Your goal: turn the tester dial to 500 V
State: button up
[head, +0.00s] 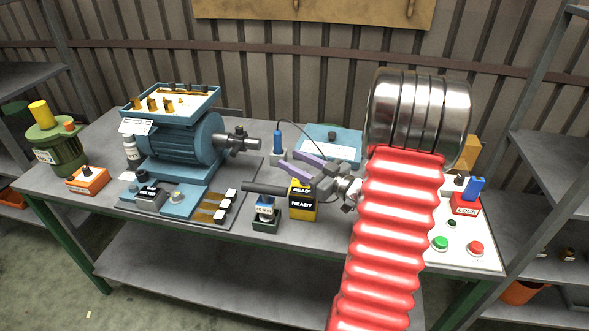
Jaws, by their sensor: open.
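A yellow and black box (303,210) marked READY, which looks like the tester, stands near the table's front edge, right of centre. I cannot make out its dial or any 500 V mark; my gripper covers its upper part. My gripper (305,165) reaches in from the right, above and behind the box. Its two purple-tipped fingers are apart, with nothing seen between them. I cannot tell whether it touches the box. A dark cylinder (264,188) lies across the view just left of the box's top; what it belongs to is unclear.
A blue motor (190,140) with a tray on top stands left. A small dark-green block (266,218) stands left of the box. A blue-handled tool (278,142) and a blue case (330,136) are behind. A white panel (460,260) with green and red buttons is right.

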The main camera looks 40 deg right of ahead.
notch_tip(320, 180, up, 7)
dwell(0.4)
